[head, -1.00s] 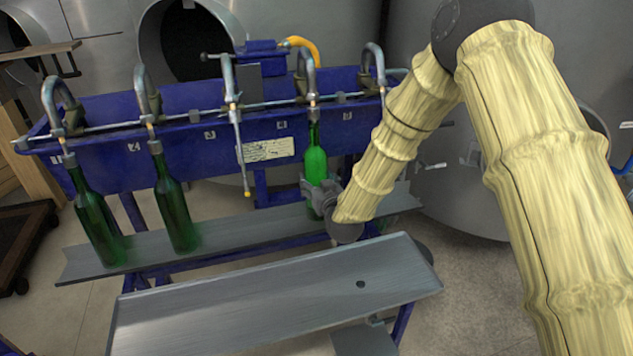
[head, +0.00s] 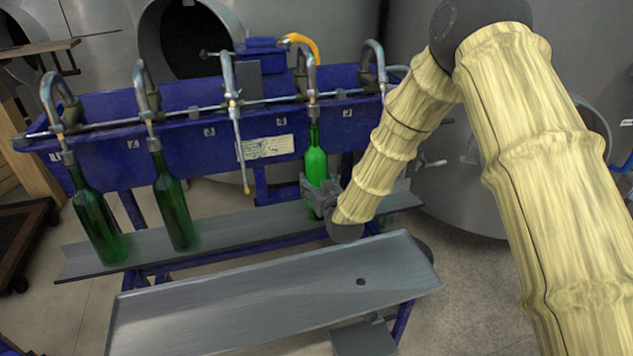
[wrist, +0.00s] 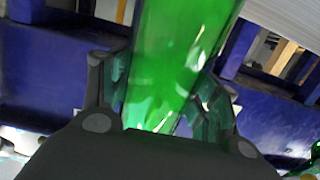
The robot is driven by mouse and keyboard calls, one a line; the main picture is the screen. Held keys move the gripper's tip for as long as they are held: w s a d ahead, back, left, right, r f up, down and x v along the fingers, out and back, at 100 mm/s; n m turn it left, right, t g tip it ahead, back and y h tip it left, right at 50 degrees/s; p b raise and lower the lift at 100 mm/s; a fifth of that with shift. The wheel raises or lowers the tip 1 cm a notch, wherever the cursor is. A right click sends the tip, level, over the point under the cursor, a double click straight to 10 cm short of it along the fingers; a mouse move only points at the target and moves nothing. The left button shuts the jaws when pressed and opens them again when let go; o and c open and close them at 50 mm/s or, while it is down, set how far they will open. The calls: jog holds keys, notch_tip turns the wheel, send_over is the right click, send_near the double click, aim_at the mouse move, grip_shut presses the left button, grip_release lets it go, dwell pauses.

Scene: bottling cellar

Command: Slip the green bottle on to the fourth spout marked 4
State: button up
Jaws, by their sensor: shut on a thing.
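The bright green bottle (head: 315,163) stands nearly upright under the fourth spout (head: 311,92), beside the small plate marked 4 (head: 281,125). Its neck is in line with the spout's tip and meets or nearly meets it. I cannot tell whether the tip is inside the neck. In the wrist view the green bottle (wrist: 185,50) fills the middle, between the two fingers of my gripper (wrist: 163,95).
Two dark green bottles (head: 97,225) (head: 174,210) stand under the first and second spouts, on the long grey rail (head: 215,235). The fifth spout (head: 374,62) is bare. A grey tray (head: 260,290) in front is empty.

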jog(key=shift+f, duration=0.3)
dwell(0.4)
jog(key=o, duration=1.5)
jog(key=shift+o, duration=0.3)
jog(key=shift+s+f, duration=0.1)
